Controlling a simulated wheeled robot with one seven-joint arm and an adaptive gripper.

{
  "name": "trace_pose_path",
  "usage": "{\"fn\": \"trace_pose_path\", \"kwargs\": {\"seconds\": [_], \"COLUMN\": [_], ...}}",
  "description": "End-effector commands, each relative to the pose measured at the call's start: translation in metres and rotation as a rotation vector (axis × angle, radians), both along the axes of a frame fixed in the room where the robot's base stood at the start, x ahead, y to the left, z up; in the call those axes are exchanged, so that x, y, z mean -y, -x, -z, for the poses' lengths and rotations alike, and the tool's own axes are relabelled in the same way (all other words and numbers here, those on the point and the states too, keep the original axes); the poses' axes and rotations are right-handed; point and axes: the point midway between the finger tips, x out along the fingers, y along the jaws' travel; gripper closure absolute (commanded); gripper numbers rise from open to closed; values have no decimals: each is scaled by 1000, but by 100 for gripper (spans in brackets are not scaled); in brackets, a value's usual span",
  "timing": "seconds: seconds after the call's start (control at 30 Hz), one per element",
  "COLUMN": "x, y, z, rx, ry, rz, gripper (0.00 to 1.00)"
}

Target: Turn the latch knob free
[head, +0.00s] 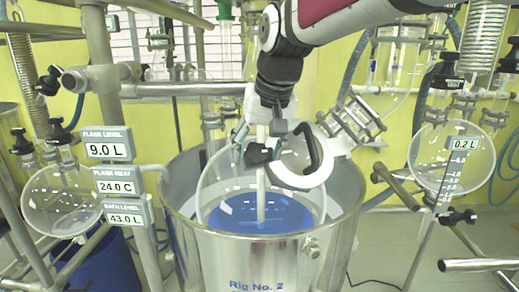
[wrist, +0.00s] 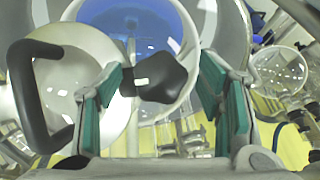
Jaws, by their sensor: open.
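The black latch knob (wrist: 160,78) has wing-like lobes and sits between my gripper's fingers in the wrist view. It also shows in the head view (head: 259,154), just below my gripper. My gripper (wrist: 163,72) is open, with one teal-padded finger on each side of the knob. A gap shows at the right finger; the left finger is very close to the knob, and I cannot tell if they touch. A round pale lid (head: 300,177) with a black C-shaped handle (head: 312,150) stands tilted beside the knob. The handle also shows at the left in the wrist view (wrist: 22,100).
The glass vessel with blue liquid (head: 262,213) sits in a steel bath (head: 262,258) below. Glass flasks stand left (head: 62,198) and right (head: 452,160). Readout signs (head: 108,143) and a metal clamp (head: 352,124) are close by. A horizontal steel pipe (head: 170,89) runs behind my arm.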

Motion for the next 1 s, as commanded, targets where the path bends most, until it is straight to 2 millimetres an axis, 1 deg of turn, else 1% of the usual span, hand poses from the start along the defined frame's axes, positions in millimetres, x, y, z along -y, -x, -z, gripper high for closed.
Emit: {"fn": "trace_pose_path", "kwargs": {"seconds": [0.23, 0.27, 0.3, 0.37, 0.4, 0.47, 0.77, 1.0], "x": [0, 0, 0, 0, 0, 0, -1, -1], "y": [0, 0, 0, 0, 0, 0, 0, 1], "z": [1, 1, 1, 1, 1, 1, 1, 0], "rx": [0, 0, 0, -1, -1, -1, 3, 27], "ry": [0, 0, 0, 0, 0, 0, 13, 92], "rz": [0, 0, 0, 0, 0, 0, -13, -82], "gripper": [39, 41, 50, 64, 73, 86, 87, 87]}}
